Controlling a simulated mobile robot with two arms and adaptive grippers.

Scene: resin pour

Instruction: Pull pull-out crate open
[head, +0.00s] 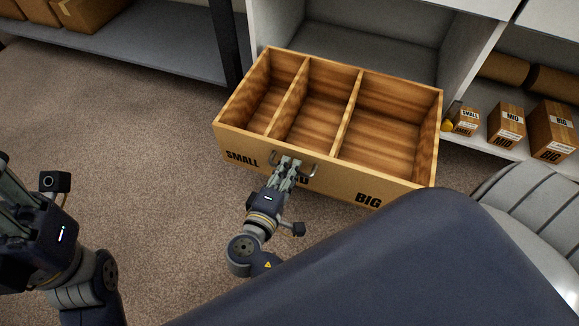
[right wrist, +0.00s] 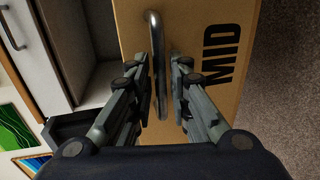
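The pull-out crate (head: 330,172) is a wooden box with three empty compartments, labelled SMALL, MID and BIG on its front. It stands far out of the white shelf unit, its back end at the shelf opening. Its metal handle (right wrist: 157,70) is on the front by the MID label. My right gripper (head: 289,163) is at the handle, and the right wrist view shows its two fingers (right wrist: 159,68) on either side of the bar, with narrow gaps between. My left gripper (head: 8,185) is only partly in view at the left edge, away from the crate; its fingertips are unclear.
Small, mid and big cardboard boxes (head: 505,122) stand on the shelf right of the crate, with brown rolls (head: 500,67) behind. A grey shelf (head: 165,45) with cardboard boxes is at the upper left. The carpet (head: 120,140) left of the crate is clear.

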